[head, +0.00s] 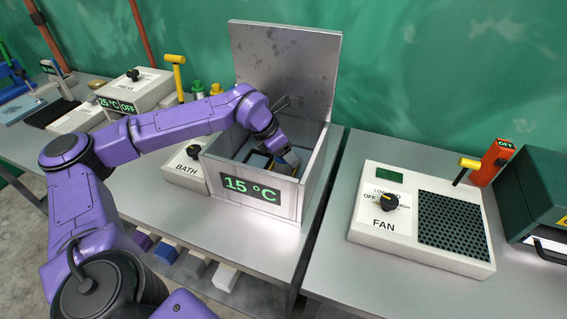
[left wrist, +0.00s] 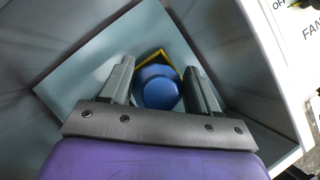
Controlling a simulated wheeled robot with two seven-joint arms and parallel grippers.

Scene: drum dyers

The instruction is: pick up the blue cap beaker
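The blue cap (left wrist: 157,87) of the beaker shows in the left wrist view, between the two fingers of my left gripper (left wrist: 160,80). A yellow and dark edge shows just behind the cap; the beaker's body below is hidden. In the head view my left gripper (head: 280,160) reaches down inside the open metal bath box (head: 318,165). The fingers stand apart, one on each side of the cap. I cannot tell whether they touch it. My right gripper is not in view.
The bath's walls surround my gripper closely, and its raised lid (head: 290,65) stands behind. The bath display (head: 250,189) reads 15 °C. A fan unit (head: 425,215) stands on the right table and a press unit (head: 137,90) at the back left.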

